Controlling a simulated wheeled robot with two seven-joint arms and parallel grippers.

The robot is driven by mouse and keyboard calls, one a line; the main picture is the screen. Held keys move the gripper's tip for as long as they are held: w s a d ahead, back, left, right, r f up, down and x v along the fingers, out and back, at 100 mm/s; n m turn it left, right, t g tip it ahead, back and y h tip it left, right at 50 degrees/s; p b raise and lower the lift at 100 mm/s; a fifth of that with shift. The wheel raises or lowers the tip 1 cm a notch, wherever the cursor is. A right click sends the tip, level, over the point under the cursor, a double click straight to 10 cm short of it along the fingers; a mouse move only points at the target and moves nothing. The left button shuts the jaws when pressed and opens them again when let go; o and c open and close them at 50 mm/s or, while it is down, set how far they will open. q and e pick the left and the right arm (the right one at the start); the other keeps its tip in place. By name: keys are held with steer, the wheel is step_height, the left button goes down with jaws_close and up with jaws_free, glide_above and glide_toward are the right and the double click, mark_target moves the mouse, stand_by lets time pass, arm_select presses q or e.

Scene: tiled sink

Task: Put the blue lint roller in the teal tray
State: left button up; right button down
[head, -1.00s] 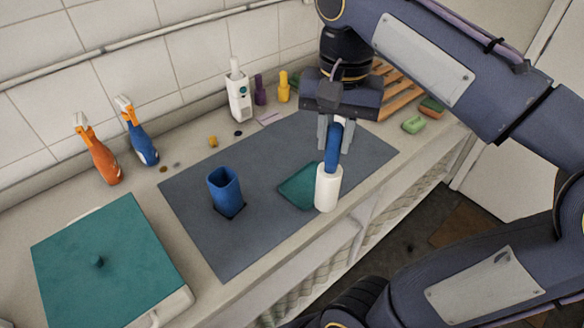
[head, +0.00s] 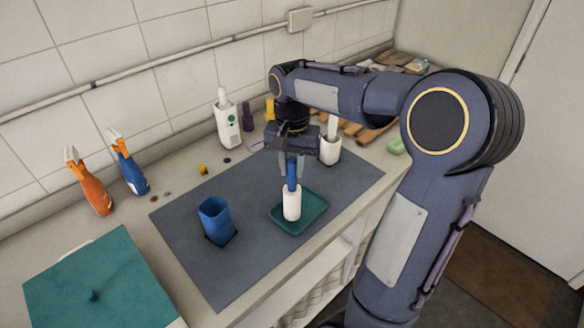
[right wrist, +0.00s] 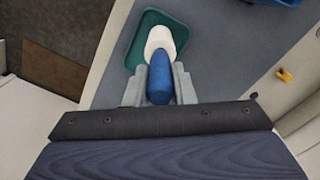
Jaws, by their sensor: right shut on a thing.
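The blue lint roller (head: 292,201) has a blue handle and a white roll and hangs upright, roll down. My right gripper (head: 291,172) is shut on its blue handle, which also shows in the right wrist view (right wrist: 160,80). The teal tray (head: 312,216) lies on the grey mat, and the white roll is over it in the head view. I cannot tell whether the roll touches the tray floor. The tray also shows in the right wrist view (right wrist: 140,55), behind the white roll. My left gripper is not in view.
A blue cup (head: 216,220) stands on the grey mat (head: 250,265) left of the tray. An orange spray bottle (head: 92,190), a blue one (head: 130,172) and a white bottle (head: 227,124) stand along the wall. A white container (head: 330,150) stands behind my right gripper.

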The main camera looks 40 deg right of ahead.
steer(key=shift+f, duration=0.6)
steer(key=shift+f, duration=0.25)
steer(key=c, duration=1.2)
jaws_free()
steer(key=shift+r, duration=0.1)
step_height(320, 180, up, 12)
steer(key=shift+w+d+f, duration=0.1)
steer(key=shift+f, duration=0.1)
steer(key=shift+r, duration=0.35)
steer(key=s+a+f+n+t+y, duration=0.1)
steer(key=s+a+f+n+t, duration=0.2)
steer(key=s+a+f, duration=0.3)
steer(key=s+a+f+n+t+y, duration=0.2)
steer(key=s+a+f+n, duration=0.3)
steer(key=s, duration=0.6)
steer(key=a, duration=0.2)
steer(key=shift+s+a+f+t, duration=0.15)
steer(key=shift+a+f+t, duration=0.15)
steer(key=shift+f+t, duration=0.1)
